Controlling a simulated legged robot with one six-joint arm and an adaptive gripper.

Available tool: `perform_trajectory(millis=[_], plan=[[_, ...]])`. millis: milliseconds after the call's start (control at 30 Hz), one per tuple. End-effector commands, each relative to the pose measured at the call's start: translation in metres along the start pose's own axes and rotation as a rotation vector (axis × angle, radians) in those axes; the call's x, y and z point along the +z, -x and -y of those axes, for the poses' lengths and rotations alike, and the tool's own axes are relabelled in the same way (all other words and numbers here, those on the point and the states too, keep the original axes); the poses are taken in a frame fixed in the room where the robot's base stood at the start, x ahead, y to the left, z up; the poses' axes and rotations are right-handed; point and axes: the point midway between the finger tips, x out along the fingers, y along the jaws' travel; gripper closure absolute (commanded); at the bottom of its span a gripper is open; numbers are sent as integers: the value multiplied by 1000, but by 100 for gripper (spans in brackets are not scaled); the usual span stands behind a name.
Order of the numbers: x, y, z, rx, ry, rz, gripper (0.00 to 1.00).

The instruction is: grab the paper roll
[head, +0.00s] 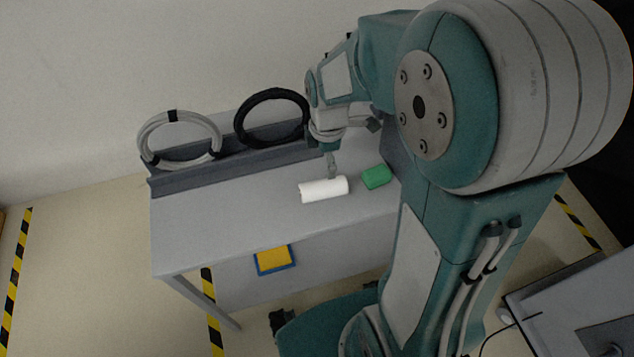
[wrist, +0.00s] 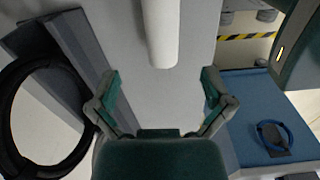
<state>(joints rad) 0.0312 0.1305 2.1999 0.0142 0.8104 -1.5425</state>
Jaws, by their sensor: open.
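The paper roll (head: 324,190) is a white cylinder lying on its side on the grey table (head: 215,223), near the middle of its top. In the wrist view, the roll (wrist: 161,35) runs from the top edge downward, and its near end lies ahead of the jaws, centred between them. My gripper (wrist: 159,88) is open and empty, with its two teal-and-grey fingers spread wide. In the head view, my gripper (head: 332,172) is just behind and above the roll. I cannot tell there whether it touches the roll.
A green block (head: 376,176) lies just right of the roll. A black coil (head: 271,117) and a grey coil (head: 180,139) lean at the table's raised back edge. The table's left part is clear. A yellow and blue item (head: 274,259) shows below the front edge.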

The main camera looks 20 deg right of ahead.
Motion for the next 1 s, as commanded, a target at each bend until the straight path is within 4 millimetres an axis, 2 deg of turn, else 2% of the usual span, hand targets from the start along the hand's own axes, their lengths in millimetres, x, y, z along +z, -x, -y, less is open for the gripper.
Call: perform_trajectory(millis=[200, 467, 700, 833, 1000], plan=[[-7, -34, 2, -7, 5, 8, 0], [-10, -59, 2, -4, 5, 12, 0], [-6, -95, 2, -5, 4, 9, 0], [-6, -105, 2, -2, 3, 8, 0], [-8, -106, 1, 0, 3, 10, 0]])
